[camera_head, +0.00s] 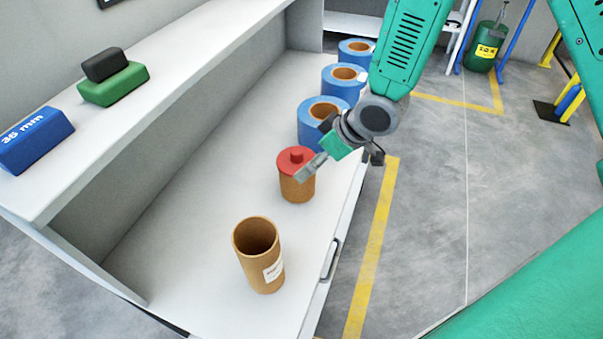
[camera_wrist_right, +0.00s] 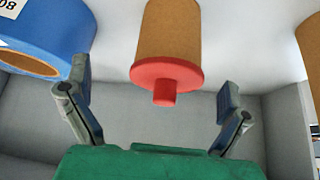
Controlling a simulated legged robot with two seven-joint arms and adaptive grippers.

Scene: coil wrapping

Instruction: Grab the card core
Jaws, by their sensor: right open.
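An open brown card core (camera_head: 257,262) with a white label stands upright near the front of the white bench. Another brown card core (camera_head: 297,189) with a red knobbed cap (camera_head: 292,161) stands behind it. In the right wrist view the red cap (camera_wrist_right: 165,77) appears upside down, beyond and between the spread fingers. A brown edge, probably the open core (camera_wrist_right: 312,45), shows at the far right there. My right gripper (camera_head: 322,152) is open and empty beside the capped core, and one finger overlaps its cap in the head view. My left gripper is not in view.
Several blue coils (camera_head: 310,125) stand in a row behind the capped core. A raised shelf (camera_head: 170,75) along the left holds a blue block (camera_head: 35,140), a green block (camera_head: 113,84) and a black block (camera_head: 106,64). The bench left of the cores is clear.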

